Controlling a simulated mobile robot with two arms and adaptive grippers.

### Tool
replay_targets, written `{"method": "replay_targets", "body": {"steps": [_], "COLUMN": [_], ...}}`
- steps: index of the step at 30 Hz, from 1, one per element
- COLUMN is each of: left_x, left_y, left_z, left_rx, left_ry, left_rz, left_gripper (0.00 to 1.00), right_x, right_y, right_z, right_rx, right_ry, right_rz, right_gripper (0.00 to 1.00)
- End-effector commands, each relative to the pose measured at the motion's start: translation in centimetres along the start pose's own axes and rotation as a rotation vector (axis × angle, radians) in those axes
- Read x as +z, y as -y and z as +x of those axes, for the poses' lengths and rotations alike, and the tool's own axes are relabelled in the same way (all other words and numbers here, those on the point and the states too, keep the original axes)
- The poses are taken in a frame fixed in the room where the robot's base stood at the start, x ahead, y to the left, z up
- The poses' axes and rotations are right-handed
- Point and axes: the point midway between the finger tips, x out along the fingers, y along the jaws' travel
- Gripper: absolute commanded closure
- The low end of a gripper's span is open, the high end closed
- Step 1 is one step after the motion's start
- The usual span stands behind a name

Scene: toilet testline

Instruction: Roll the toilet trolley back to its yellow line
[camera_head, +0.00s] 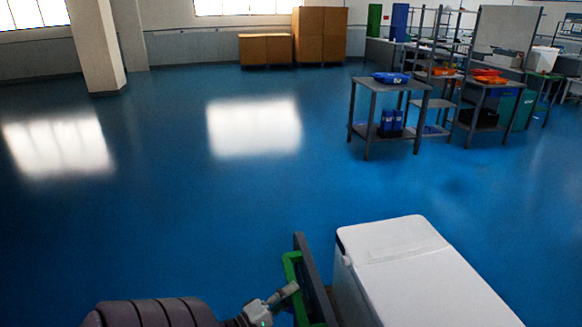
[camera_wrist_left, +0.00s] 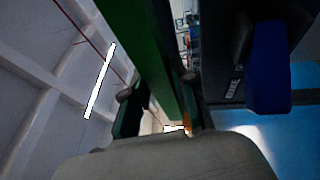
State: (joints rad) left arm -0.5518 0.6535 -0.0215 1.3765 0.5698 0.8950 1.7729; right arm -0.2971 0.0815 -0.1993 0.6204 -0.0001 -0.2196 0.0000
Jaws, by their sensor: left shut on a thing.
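The toilet trolley stands at the bottom centre right of the head view, cut off by the lower edge. It carries a white box-shaped toilet (camera_head: 420,275) and has a dark upright frame (camera_head: 311,270) with a green handle (camera_head: 291,266) on its left side. My left gripper (camera_head: 286,294) is at that handle and shut on it. In the left wrist view the green handle (camera_wrist_left: 137,45) runs down between the fingers of my left gripper (camera_wrist_left: 162,108). My right gripper is not in view. No yellow line shows in either view.
Blue floor (camera_head: 190,210) lies open ahead and to the left. A grey table (camera_head: 388,85) with a blue tray (camera_head: 391,78) stands at the back right, beside more workbenches. A pillar (camera_head: 97,45) stands far left, and brown cabinets (camera_head: 320,35) stand along the back wall.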

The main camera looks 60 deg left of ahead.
Motion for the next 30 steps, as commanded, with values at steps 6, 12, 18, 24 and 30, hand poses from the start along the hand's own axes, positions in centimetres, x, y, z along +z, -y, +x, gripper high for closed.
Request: {"method": "replay_targets", "body": {"steps": [6, 12, 18, 24, 30], "left_x": [-0.4, -0.3, -0.3, -0.3, -0.4], "left_y": [-0.7, -0.5, -0.2, -0.2, -0.3], "left_z": [0.4, 0.2, -1.3, -5.4, -9.3], "left_rx": [0.019, 0.012, 0.006, 0.005, 0.008], "left_ry": [-0.004, -0.003, -0.004, -0.005, -0.005], "left_rz": [0.005, 0.004, 0.003, 0.004, 0.005], "left_gripper": [0.48, 0.48, 0.48, 0.48, 0.48], "right_x": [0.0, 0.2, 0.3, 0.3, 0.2], "right_y": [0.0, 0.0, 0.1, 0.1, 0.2], "right_z": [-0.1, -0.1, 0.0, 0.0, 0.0], "right_rx": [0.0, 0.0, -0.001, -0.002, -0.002], "right_ry": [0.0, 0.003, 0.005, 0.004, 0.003], "right_rz": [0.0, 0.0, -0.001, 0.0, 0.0], "right_gripper": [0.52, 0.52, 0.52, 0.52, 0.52]}}
